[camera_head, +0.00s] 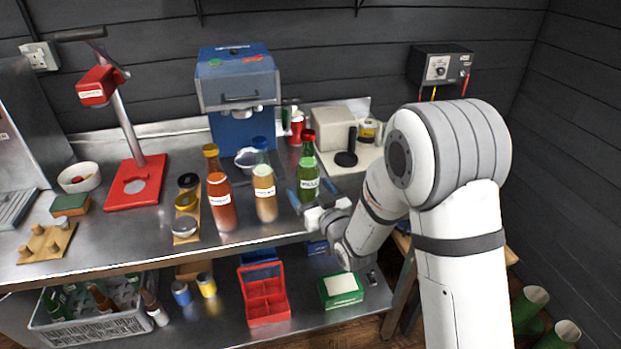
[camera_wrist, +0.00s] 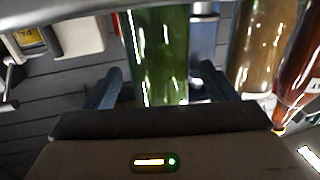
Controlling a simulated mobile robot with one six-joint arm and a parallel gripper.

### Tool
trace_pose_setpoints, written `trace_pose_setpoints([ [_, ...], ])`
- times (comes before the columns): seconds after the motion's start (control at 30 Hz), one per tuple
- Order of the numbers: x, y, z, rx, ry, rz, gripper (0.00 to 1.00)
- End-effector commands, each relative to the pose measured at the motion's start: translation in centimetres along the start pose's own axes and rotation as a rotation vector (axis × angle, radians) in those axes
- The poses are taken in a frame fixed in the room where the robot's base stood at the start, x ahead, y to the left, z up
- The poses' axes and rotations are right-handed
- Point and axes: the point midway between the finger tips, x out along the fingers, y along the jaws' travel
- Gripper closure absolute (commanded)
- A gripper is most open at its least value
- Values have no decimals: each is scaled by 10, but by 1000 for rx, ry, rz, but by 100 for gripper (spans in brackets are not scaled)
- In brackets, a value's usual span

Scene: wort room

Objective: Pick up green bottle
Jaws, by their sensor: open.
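The green bottle (camera_head: 308,172) has a red cap and a white label and stands upright on the steel bench. My gripper (camera_head: 304,194) is at its lower part, reaching in from the right front. In the wrist view the green bottle (camera_wrist: 160,55) fills the space between the two blue-grey fingers of my gripper (camera_wrist: 157,88). The jaws are open, with a visible gap on each side of the glass. The bottle's cap and base are out of the wrist view.
An amber bottle (camera_head: 264,190) with a blue cap and an orange-red bottle (camera_head: 220,195) stand close to the left. Behind are a blue machine (camera_head: 238,95), a red can (camera_head: 297,128) and a beige box (camera_head: 333,128). A crate of bottles (camera_head: 95,318) is on the lower shelf.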

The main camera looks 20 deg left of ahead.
Motion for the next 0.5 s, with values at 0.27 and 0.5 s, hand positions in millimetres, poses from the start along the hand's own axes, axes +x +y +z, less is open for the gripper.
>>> trace_pose_setpoints([
  [0.27, 16, 0, 0, 0, 0, 1, 21],
  [0.5, 15, 1, 0, 0, 0, 1, 32],
])
